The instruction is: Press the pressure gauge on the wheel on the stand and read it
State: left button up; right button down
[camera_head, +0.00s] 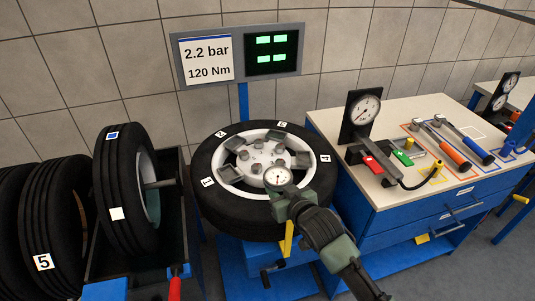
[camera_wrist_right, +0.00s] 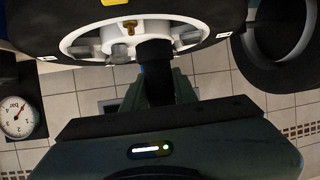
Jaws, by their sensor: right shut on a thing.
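The wheel (camera_head: 222,207) lies flat on the blue stand (camera_head: 243,102), its white rim (camera_head: 230,173) and several grey nuts facing up. My right gripper (camera_head: 281,192) is shut on a small pressure gauge with a round white dial (camera_head: 278,177), at the rim's near right side. The dial is too small to read. In the right wrist view the rim (camera_wrist_right: 190,45) shows a brass valve (camera_wrist_right: 130,27) beside a dark cylinder (camera_wrist_right: 155,50) in front of my gripper. I cannot tell whether the gauge touches the valve. My left gripper is not in view.
A sign (camera_head: 207,60) reads 2.2 bar, 120 Nm, beside a display with green blocks (camera_head: 272,49). The bench (camera_head: 400,192) at right holds a large dial gauge (camera_head: 362,112), red (camera_head: 371,166) and green (camera_head: 402,158) pieces and tools. Upright tyres (camera_head: 122,190) stand at left.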

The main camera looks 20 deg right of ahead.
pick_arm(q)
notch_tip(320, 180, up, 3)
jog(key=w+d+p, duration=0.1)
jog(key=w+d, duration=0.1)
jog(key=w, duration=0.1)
pick_arm(e)
jog(key=w+d+r, duration=0.3)
jog(key=w, duration=0.6)
notch_tip(320, 180, down, 6)
jog(key=b, duration=0.5)
jog(key=shift+s+a+b, duration=0.1)
jog(key=shift+s+b, duration=0.05)
jog(key=shift+b, duration=0.2)
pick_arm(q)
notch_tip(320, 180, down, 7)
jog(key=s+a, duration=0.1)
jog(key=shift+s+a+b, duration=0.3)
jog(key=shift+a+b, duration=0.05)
pick_arm(e)
jog(key=shift+f, duration=0.3)
pick_arm(q)
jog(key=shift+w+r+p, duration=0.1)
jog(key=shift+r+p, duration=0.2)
jog(key=shift+p, duration=0.1)
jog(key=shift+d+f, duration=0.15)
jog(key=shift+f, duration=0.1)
pick_arm(e)
jog(key=shift+f, duration=0.35)
